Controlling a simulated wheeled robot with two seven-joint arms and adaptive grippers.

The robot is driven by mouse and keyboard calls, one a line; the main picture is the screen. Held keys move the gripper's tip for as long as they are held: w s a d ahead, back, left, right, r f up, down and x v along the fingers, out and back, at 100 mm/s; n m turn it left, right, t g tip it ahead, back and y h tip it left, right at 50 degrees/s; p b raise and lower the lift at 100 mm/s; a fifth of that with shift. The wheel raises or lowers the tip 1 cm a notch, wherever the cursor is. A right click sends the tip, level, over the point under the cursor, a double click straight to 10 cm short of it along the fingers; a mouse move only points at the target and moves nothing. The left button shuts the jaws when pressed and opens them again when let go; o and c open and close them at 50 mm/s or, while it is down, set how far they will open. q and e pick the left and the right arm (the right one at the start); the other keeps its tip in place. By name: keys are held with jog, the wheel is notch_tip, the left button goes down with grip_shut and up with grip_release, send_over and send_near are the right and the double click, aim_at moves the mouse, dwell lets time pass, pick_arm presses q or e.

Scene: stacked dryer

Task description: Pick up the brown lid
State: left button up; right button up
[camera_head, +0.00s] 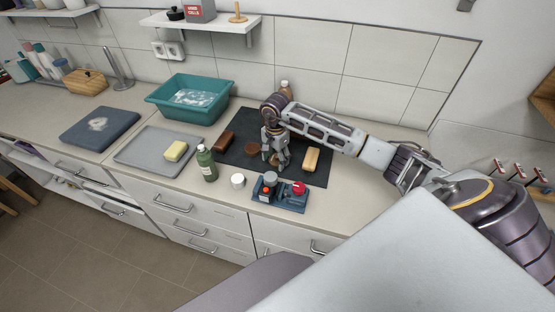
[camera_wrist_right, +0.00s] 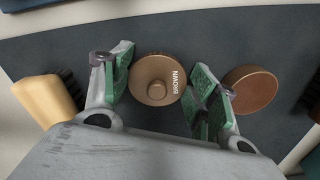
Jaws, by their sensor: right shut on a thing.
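The brown lid (camera_wrist_right: 152,80) is a round, bronze-brown disc with a small central knob and lettering that reads "BROWN". In the right wrist view it sits between the green-padded fingers of my right gripper (camera_head: 275,162), which is shut on it. In the head view the gripper points down over the dark mat (camera_head: 232,157) and mostly hides the lid. I cannot tell whether the lid is clear of the mat. A round brown tin (camera_head: 251,149) lies beside the gripper; it also shows in the right wrist view (camera_wrist_right: 250,90). My left gripper is not in view.
A green bottle (camera_head: 207,164), a white jar (camera_head: 238,181) and a blue box with a red knob (camera_head: 280,194) stand in front. A teal basin (camera_head: 190,98) and grey tray (camera_head: 150,148) are left.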

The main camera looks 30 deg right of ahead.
aim_at(276, 157)
dwell(0.4)
jog(key=shift+r+b, duration=0.9)
jog(key=shift+r, duration=4.1)
jog(key=shift+d, duration=0.1)
